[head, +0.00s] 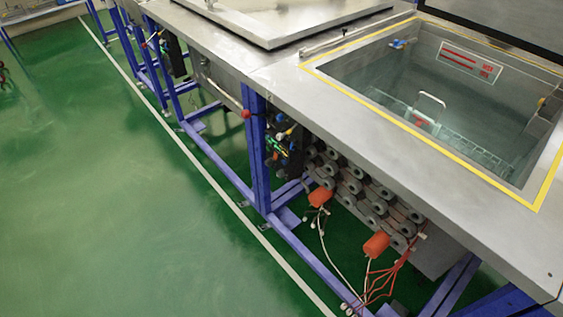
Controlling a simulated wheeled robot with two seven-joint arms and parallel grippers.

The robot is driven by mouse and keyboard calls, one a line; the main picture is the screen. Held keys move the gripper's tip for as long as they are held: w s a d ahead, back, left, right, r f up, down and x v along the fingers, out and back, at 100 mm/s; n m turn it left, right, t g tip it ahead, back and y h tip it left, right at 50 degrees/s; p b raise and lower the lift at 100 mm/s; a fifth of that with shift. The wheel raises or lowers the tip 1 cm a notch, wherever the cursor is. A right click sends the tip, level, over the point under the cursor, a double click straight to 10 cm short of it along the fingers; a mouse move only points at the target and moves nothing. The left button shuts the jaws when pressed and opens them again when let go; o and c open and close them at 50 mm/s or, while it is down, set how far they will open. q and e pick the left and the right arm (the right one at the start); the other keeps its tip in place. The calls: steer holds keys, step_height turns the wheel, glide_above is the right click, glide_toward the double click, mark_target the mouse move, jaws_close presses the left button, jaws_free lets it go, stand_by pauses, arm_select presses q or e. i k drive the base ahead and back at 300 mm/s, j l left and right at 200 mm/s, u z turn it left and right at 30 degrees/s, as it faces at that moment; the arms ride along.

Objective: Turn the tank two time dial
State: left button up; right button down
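An open steel tank (549,190) with a yellow border is at the right; its lid (510,22) stands raised behind it. A second tank, at the top, has a flat closed lid (270,18). I cannot tell which is tank two. Dark control units with small coloured parts are under the bench front: one (294,160) beside a blue leg, another (173,55) farther away. A small red knob (246,114) shows near the closer one. No time dial can be made out clearly. Neither of my grippers is in view.
A wire basket (470,150) with a white handle sits inside the open tank. Rows of grey cylinders, orange plugs (376,245) and loose wires are under the bench. Blue frame legs (257,150) reach the floor. The green floor (110,200) at left is clear beside a white line.

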mark_target(280, 174)
steer(key=z, duration=0.25)
steer(key=i+j+z, duration=0.1)
steer(key=j+z, duration=0.25)
steer(key=i+j+z, duration=0.1)
steer(key=z, duration=0.2)
steer(key=j+z, duration=0.35)
steer(key=i, duration=0.05)
